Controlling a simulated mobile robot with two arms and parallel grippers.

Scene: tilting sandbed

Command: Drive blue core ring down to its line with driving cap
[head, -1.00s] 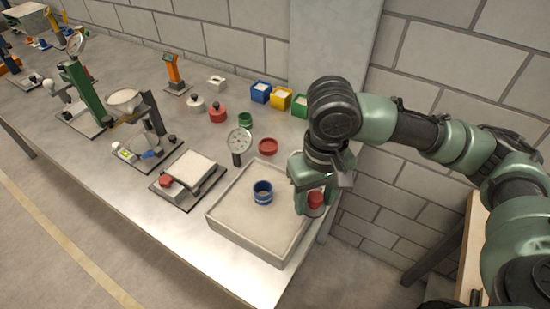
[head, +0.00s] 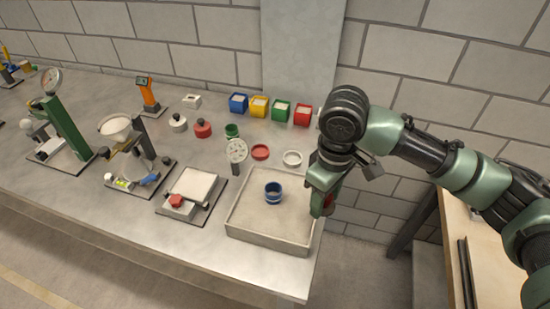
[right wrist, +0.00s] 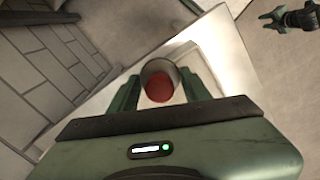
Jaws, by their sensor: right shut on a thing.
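The blue core ring (head: 273,193) stands upright in the pale sand of the square sandbed (head: 264,239), near its back middle. Its line cannot be made out. My right gripper (head: 326,203) is at the sandbed's right edge, apart from the ring. It is shut on a grey cylinder with a red end (right wrist: 160,84), which looks like the driving cap. In the head view only a bit of red shows, mostly hidden by the gripper. A small green gripper (right wrist: 272,20), apparently my left, shows far off in the right wrist view; its jaws are too small to judge.
A dial gauge (head: 237,153), red ring (head: 260,152), white ring (head: 292,158) and green ring (head: 232,130) lie behind the sandbed. Coloured bins (head: 281,110) line the wall. A sand plate stand (head: 193,187) is left. The table's front edge is close.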

